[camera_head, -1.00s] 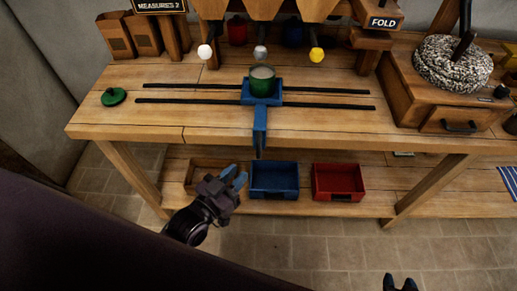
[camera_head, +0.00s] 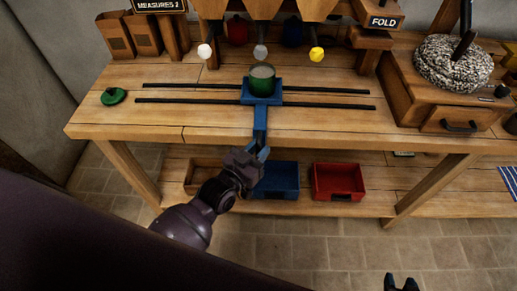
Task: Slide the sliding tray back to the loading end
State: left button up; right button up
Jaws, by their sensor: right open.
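The blue sliding tray (camera_head: 247,97) sits midway along two black rails (camera_head: 190,101) on the wooden bench, below the middle hopper spout. A green cup (camera_head: 262,84) with pale contents stands on it. Its blue handle (camera_head: 260,122) points toward me over the bench's front edge. My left gripper (camera_head: 263,151) is at the handle's lower end. Its blue fingers overlap the handle in the picture, so I cannot tell whether they grip it. My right gripper (camera_head: 400,285) is open and empty at the bottom edge, far from the tray.
A green lid (camera_head: 114,96) lies left of the rails. White (camera_head: 204,51) and yellow (camera_head: 316,55) knobs hang above. A wooden mill (camera_head: 432,100) stands at the right. Blue (camera_head: 277,182) and red (camera_head: 337,182) bins sit on the lower shelf. The rails are clear on both sides of the tray.

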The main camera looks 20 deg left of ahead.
pick_arm(q)
grip_shut()
pick_arm(e)
jog(key=shift+w, duration=0.1)
pick_arm(q)
jog(key=shift+a, duration=0.1)
jog(key=shift+s+a, duration=0.2)
jog(key=shift+a, duration=0.35)
jog(key=s+a+p, duration=0.1)
jog(key=s+a, duration=0.3)
jog(key=a, duration=1)
jog(key=s+a+p, duration=0.1)
jog(key=s+a, duration=0.3)
jog(key=a, duration=1.1)
pick_arm(e)
jog(key=r, duration=0.1)
jog(key=w+r, duration=0.1)
jog(key=r, duration=0.1)
jog(key=shift+w+r+t, duration=0.2)
jog(key=shift+r+t, duration=0.05)
jog(key=shift+t, duration=0.05)
pick_arm(q)
jog(key=shift+s+r, duration=0.1)
pick_arm(e)
jog(key=shift+s, duration=0.15)
